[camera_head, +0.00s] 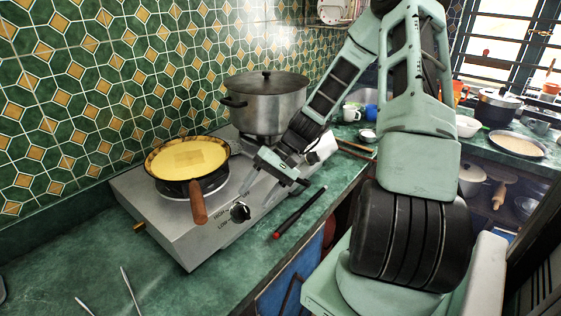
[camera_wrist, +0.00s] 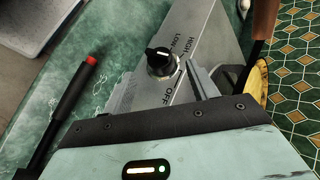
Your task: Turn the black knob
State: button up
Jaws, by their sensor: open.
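The black knob (camera_head: 240,211) is on the sloped front panel of the silver gas hotplate (camera_head: 190,243). In the wrist view the knob (camera_wrist: 160,60) has a white pointer mark and a silver base, with the words LOW, HIGH and OFF printed around it. My gripper (camera_head: 258,190) reaches down from the upper right toward the knob. Its fingers are apart and empty. In the wrist view the fingertips of my gripper (camera_wrist: 160,72) lie to either side of the knob in the picture. I cannot tell whether either finger touches it.
A pan (camera_head: 187,157) with yellow contents sits on the left burner, its wooden handle (camera_head: 198,202) jutting forward left of the knob. A lidded pot (camera_head: 266,102) stands behind my gripper. A black tool with a red end (camera_head: 299,212) lies on the green counter to the right.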

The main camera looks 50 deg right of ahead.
jog(key=v, duration=1.2)
jog(key=shift+b, duration=0.35)
jog(key=shift+d, duration=0.1)
